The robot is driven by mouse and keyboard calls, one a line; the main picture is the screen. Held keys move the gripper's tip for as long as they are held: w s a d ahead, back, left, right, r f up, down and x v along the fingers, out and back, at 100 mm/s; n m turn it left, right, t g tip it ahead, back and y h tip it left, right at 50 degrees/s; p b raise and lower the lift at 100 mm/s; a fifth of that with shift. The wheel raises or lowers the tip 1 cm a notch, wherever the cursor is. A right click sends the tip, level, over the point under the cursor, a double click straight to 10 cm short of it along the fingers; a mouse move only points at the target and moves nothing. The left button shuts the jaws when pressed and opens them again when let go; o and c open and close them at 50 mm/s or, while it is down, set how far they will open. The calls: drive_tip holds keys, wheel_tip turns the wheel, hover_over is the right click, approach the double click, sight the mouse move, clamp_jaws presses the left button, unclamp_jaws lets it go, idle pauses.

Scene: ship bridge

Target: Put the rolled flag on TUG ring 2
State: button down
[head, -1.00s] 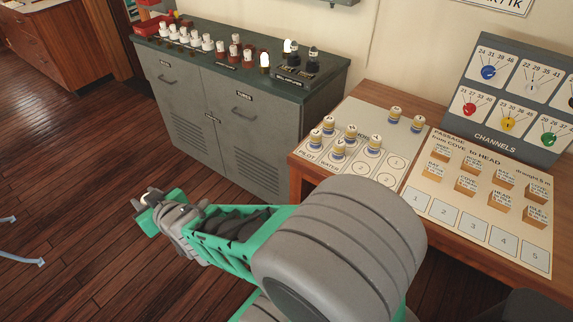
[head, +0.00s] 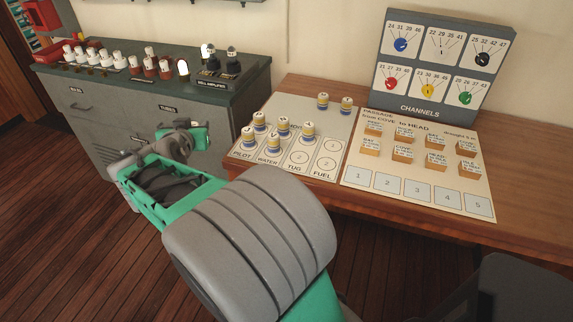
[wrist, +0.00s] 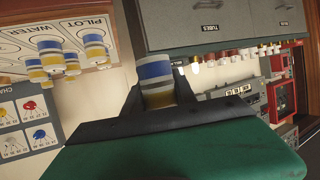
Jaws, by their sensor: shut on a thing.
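The rolled flags are short cylinders with white, blue and yellow bands. My gripper (head: 183,135) is shut on one rolled flag (wrist: 156,80), which stands out beyond the jaws in the wrist view. In the head view my gripper is in front of the grey cabinet, left of the flag board (head: 263,172) and apart from it. TUG ring 2 (head: 299,158) is bare on the board. A flag (head: 308,132) stands just behind it in the TUG column. Several flags (head: 248,136) stand in the PILOT and WATER columns.
Two flags (head: 323,101) stand at the board's back edge. Both FUEL rings (head: 332,146) are bare. The passage board (head: 417,190) with wooden blocks lies to the right, before the CHANNELS panel (head: 435,65). The cabinet top (head: 115,88) on the left carries several bulbs.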

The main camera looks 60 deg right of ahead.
drive_tip(key=s+d+r+m+g+h+b, duration=0.2)
drive_tip(key=s+d+m+g, duration=0.3)
drive_tip(key=s+d, duration=0.15)
drive_tip(key=m+g, duration=0.3)
drive_tip(key=g, duration=0.1)
hover_over(305, 152)
wheel_tip(305, 152, down, 8)
drive_tip(key=shift+a+f+b, duration=0.15)
drive_tip(key=shift+f+b, duration=0.05)
drive_tip(key=shift+b, duration=0.1)
wheel_tip(305, 152, down, 3)
drive_tip(key=shift+r, duration=0.1)
